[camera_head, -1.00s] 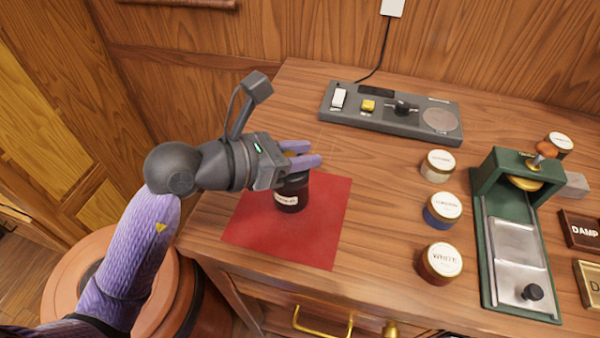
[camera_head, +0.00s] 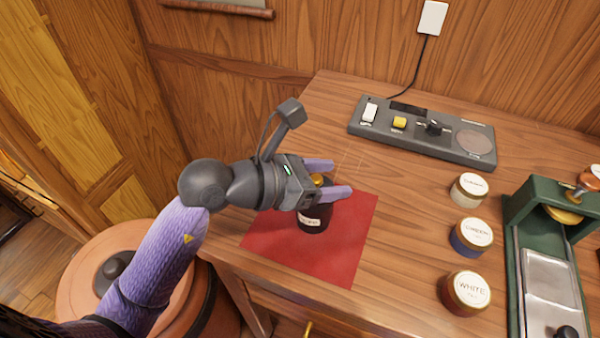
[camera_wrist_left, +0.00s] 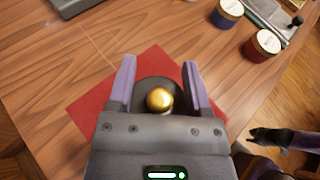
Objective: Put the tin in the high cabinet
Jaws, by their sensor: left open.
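The dark tin (camera_head: 314,219) has a pale label and a gold knob on top, and stands upright on a red mat (camera_head: 345,255) on the wooden table. My left gripper (camera_head: 334,178) is open, with its purple fingers to either side of the tin's top. In the left wrist view the tin (camera_wrist_left: 160,88) and its gold knob lie between the two open fingers (camera_wrist_left: 160,80). I cannot tell whether the fingers touch it. The high cabinet cannot be made out in these views. My right gripper is not clearly seen in the head view.
A green press (camera_head: 517,285) is at the right edge. A grey control panel (camera_head: 420,133) lies at the back.

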